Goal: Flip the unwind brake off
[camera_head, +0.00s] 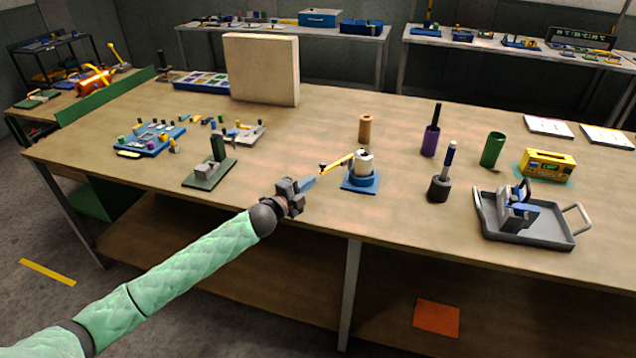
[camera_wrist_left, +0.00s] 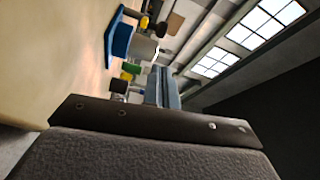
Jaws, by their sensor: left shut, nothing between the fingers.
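The unwind stand (camera_head: 361,184) is a blue base with a white roll (camera_head: 365,163) standing on it. A yellow brake lever (camera_head: 341,163) with a dark end sticks out from it to the left. My left gripper (camera_head: 314,180) is shut and empty, with its blue fingers just left of and below the lever's dark end. I cannot tell whether they touch it. In the left wrist view the shut fingers (camera_wrist_left: 161,84) point at the scene, with the blue base (camera_wrist_left: 122,38), the white roll (camera_wrist_left: 145,48) and a dark knob (camera_wrist_left: 118,86) to their left. My right gripper is not in view.
A brown cylinder (camera_head: 365,128) stands behind the stand. A dark holder (camera_head: 438,189) with a blue-handled tool and a grey tray (camera_head: 527,228) are to the right. A green fixture (camera_head: 209,172) is to the left. The bench front between fixture and stand is clear apart from my arm.

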